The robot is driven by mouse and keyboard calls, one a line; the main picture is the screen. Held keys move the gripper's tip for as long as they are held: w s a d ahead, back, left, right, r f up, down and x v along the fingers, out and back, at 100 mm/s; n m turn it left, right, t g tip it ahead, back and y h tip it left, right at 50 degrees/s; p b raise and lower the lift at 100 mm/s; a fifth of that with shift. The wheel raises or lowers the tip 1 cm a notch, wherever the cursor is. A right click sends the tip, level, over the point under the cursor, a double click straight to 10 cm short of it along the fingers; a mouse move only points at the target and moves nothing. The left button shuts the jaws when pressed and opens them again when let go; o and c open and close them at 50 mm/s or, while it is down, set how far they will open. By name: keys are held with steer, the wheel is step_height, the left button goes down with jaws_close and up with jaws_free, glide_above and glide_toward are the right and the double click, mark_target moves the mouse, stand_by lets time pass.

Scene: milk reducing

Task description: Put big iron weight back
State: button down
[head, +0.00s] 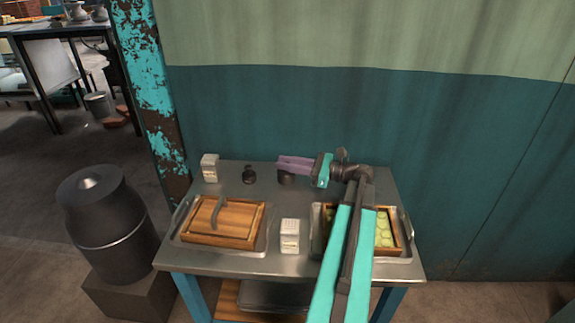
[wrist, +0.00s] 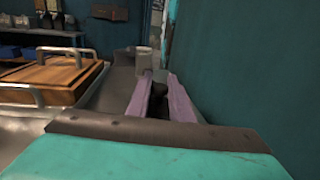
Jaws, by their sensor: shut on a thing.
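The big iron weight (head: 286,178) is a dark, squat piece near the back of the metal table, partly hidden under my gripper's purple fingers. My gripper (head: 282,163) reaches left along the wall and is shut on the weight. I cannot tell whether the weight's base touches the table. In the wrist view the two purple fingers of my gripper (wrist: 159,84) point ahead with a dark shape between them. A smaller dark weight (head: 249,175) stands upright to the left, apart from the fingers.
A metal table (head: 262,260) holds a white carton (head: 210,168) at back left and another carton (head: 290,236) at front. A tray with a wooden board (head: 235,222) is left; a crate of green slices (head: 384,232) is right, partly behind my arm. The wall is close behind.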

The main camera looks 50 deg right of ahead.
steer(key=shift+f, duration=0.2)
steer(key=shift+f, duration=0.1)
steer(key=c, duration=1.6)
jaws_free()
steer(key=shift+f, duration=0.1)
steer(key=shift+s+d, duration=0.15)
steer(key=shift+s, duration=0.1)
steer(key=b+v, duration=0.1)
steer(key=v, duration=0.4)
steer(key=shift+s+d, duration=0.1)
steer(key=shift+s, duration=0.05)
steer(key=shift+v, duration=0.8)
